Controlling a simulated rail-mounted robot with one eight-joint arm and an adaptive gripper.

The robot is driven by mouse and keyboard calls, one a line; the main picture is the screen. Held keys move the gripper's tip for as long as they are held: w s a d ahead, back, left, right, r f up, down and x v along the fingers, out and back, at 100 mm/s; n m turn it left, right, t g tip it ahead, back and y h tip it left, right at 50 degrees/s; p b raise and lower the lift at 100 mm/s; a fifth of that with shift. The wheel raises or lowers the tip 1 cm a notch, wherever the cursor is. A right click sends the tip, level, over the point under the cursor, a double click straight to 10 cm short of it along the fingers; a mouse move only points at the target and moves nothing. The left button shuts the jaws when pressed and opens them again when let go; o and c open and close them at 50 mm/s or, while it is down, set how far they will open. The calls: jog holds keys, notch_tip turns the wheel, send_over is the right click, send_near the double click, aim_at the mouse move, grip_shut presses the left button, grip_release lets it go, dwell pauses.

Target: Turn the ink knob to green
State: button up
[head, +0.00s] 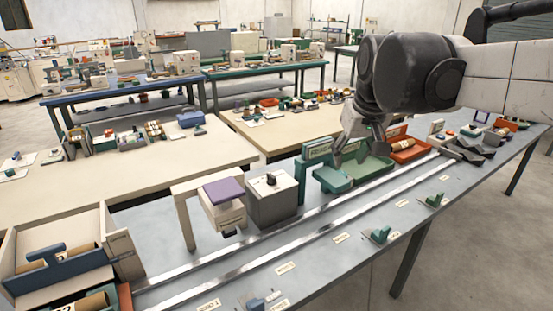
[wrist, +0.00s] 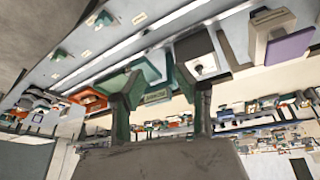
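A grey box with a pale top (head: 274,199) stands on the grey-blue bench, and a small dark knob (head: 271,180) sits on its top; it looks like the ink knob. In the wrist view the box's dark knob (wrist: 197,68) shows beyond the right finger. I cannot read colour marks around it. My gripper (head: 360,154) is open and empty, above the green trays to the right of the box, apart from the knob. Its two fingers also show spread in the wrist view (wrist: 153,78).
A purple-topped white device (head: 223,192) stands left of the box. A teal upright block with a label (head: 317,150) stands just right of it. Green trays (head: 333,179) and a red tray (head: 409,150) lie farther right. Two metal rails (head: 340,207) run along the bench front.

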jog(key=w+a+r+n+g, duration=0.1)
jog(key=w+a, duration=0.3)
jog(key=w, duration=0.6)
jog(key=n+g+p, duration=0.3)
send_over(272, 175)
notch_tip(272, 175, down, 12)
notch_tip(272, 175, down, 14)
jog(key=shift+a+r+p, duration=0.1)
jog(key=shift+r+p, duration=0.15)
jog(key=shift+p, duration=0.45)
grip_shut()
